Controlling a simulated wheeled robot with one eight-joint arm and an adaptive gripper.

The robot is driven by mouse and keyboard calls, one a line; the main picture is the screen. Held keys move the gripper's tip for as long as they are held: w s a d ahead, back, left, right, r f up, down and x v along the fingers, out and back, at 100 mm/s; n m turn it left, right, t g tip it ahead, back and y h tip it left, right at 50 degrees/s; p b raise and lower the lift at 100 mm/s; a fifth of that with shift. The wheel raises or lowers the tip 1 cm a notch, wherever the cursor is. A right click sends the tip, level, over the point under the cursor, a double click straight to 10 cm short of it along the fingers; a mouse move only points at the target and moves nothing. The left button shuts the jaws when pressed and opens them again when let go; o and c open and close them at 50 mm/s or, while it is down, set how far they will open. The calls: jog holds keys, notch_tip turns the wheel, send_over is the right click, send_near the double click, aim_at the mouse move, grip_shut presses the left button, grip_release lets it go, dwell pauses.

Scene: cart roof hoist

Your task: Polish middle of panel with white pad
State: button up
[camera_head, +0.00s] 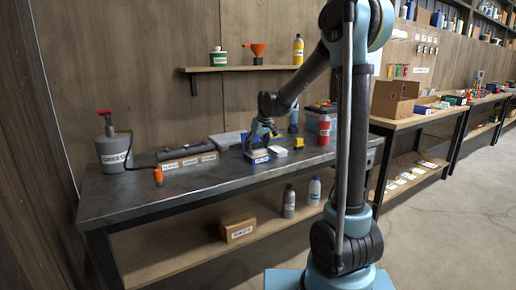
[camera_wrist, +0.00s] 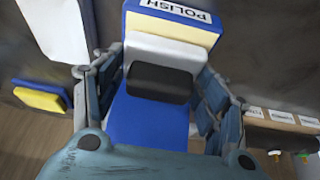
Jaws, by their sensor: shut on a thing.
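My gripper (camera_wrist: 160,90) is shut on a dark grip block (camera_wrist: 159,84) with a white pad (camera_wrist: 165,51) against it, between its fingers. It also shows in the head view (camera_head: 263,137), low over the workbench. A blue holder (camera_wrist: 150,120) with a yellow strip and a POLISH label (camera_wrist: 178,10) surrounds or lies under the pad; I cannot tell if they touch. This holder stands near the bench's front edge in the head view (camera_head: 257,156). A pale flat plate (camera_head: 228,140) lies behind and left; I cannot tell whether it is the panel.
A white piece (camera_head: 278,151) and a yellow item (camera_head: 299,144) lie right of the holder. Bare bench lies front left.

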aim_at(257, 143)
jog(key=shift+f, duration=0.35)
dwell(1.2)
jog(key=shift+r, duration=3.5)
jog(key=shift+s, duration=0.1)
